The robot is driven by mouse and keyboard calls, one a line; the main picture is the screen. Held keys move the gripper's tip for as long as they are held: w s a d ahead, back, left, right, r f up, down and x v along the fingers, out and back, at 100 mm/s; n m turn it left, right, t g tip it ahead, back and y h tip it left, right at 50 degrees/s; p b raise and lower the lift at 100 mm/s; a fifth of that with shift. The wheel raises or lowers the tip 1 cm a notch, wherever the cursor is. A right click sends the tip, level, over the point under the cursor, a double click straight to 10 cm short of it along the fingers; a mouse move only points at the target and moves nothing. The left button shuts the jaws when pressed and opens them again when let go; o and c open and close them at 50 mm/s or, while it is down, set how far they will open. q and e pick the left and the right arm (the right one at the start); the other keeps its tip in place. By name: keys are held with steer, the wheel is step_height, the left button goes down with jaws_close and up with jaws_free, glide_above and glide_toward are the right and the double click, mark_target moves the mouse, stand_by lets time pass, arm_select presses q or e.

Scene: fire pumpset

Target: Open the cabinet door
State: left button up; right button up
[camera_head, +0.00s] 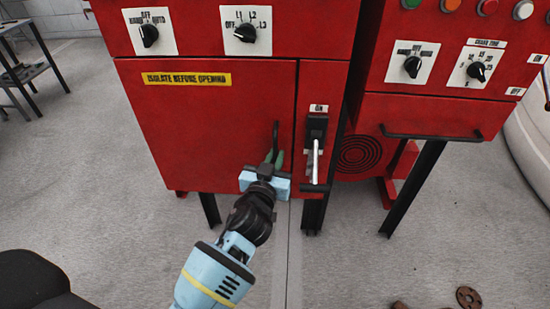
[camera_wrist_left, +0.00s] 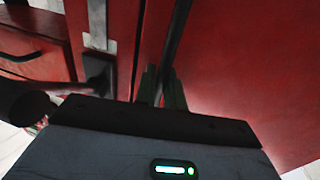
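The red cabinet door (camera_head: 215,130) carries a yellow "ISOLATE BEFORE OPENING" label and looks flush with its frame in the head view. Its dark vertical bar handle (camera_head: 276,132) is near the door's right edge; it also shows in the left wrist view (camera_wrist_left: 177,35). My left gripper (camera_head: 274,158) is at the lower part of the handle. Its green fingers sit close together on either side of the bar and look shut on it. The contact itself is partly hidden. My right gripper is not in view.
A switch lever (camera_head: 315,155) marked ON is just right of the door. Rotary knobs (camera_head: 150,35) sit above it. A second red cabinet (camera_head: 440,115) with a horizontal bar stands to the right. The grey floor (camera_head: 110,190) before and left of the door looks mostly clear.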

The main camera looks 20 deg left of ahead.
arm_select(q)
jaws_close()
